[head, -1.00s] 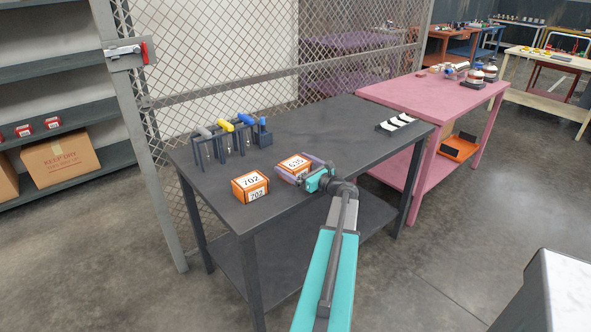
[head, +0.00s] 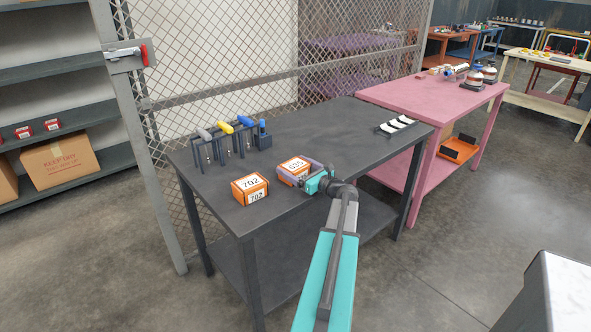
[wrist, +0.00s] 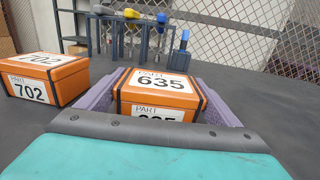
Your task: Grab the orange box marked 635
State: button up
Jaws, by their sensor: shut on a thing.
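The orange box marked 635 (head: 293,168) sits on the dark grey table (head: 330,125), near its front edge. My gripper (head: 299,171) reaches in from the right, shut on this box. In the wrist view the box 635 (wrist: 157,92) stands between the two purple fingers, one along each side. The gripper's dark and teal body hides the lower part of its near face. I cannot tell whether the box is lifted off the table.
An orange box marked 702 (head: 250,188) stands just left, close to the left finger; it also shows in the wrist view (wrist: 45,78). Behind is a rack of screwdrivers (head: 226,143). White curved parts (head: 396,125) lie at the far right. The table's middle is clear.

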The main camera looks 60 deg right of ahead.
aim_at(295, 164)
jog(key=shift+r, duration=0.15)
jog(key=shift+r, duration=0.75)
jog(key=shift+r+b, duration=0.45)
jog(key=shift+r, duration=0.5)
jog(key=s+a, duration=0.2)
jog(key=a, duration=0.1)
jog(key=s+a+b, duration=0.1)
jog(key=s+a, duration=0.2)
jog(key=a, duration=0.1)
jog(key=s+a+r+b, duration=0.1)
jog(key=s+a, duration=0.2)
jog(key=shift+s+a, duration=0.1)
jog(key=shift+a, duration=0.2)
jog(key=shift+s+a+r+p, duration=0.2)
jog(key=shift+s+a+p, duration=0.65)
jog(key=shift+p, duration=0.35)
jog(key=shift+s, duration=0.1)
